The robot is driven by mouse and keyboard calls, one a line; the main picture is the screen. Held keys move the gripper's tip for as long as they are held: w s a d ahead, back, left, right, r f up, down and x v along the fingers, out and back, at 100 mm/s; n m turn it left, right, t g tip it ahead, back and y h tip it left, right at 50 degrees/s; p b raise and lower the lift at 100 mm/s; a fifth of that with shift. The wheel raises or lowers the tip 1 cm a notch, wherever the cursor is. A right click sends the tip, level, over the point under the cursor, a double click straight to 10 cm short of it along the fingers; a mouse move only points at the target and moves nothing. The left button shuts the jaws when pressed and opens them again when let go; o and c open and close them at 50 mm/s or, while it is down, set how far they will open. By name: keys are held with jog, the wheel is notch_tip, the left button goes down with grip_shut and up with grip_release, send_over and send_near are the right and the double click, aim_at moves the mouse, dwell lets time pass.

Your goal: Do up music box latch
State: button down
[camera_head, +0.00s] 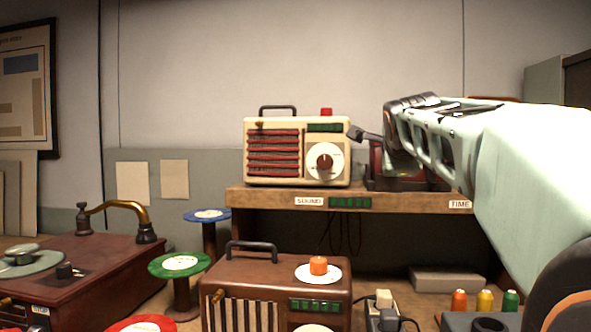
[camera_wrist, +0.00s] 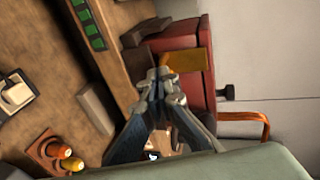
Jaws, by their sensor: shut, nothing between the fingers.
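A dark red box, which looks like the music box, stands on the wooden shelf (camera_head: 262,194) to the right of the cream radio; in the head view my arm hides most of it. In the wrist view the red box (camera_wrist: 196,98) fills the upper middle. A brass-coloured plate (camera_wrist: 186,60), perhaps its latch, juts from it. My gripper (camera_head: 356,133) is shut and empty in front of the box. In the wrist view its fingertips (camera_wrist: 162,80) are right by the lower left of the plate; I cannot tell whether they touch it.
The cream radio (camera_head: 299,128) stands close left of my fingertips. A brown radio (camera_head: 275,270) with an orange knob is below. A red turntable case (camera_head: 75,270) and thread-spool-like stands (camera_head: 180,265) are at left.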

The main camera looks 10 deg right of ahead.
jog(key=shift+r, duration=0.1)
dwell(0.3)
notch_tip(320, 180, up, 10)
dwell(0.6)
dwell(0.5)
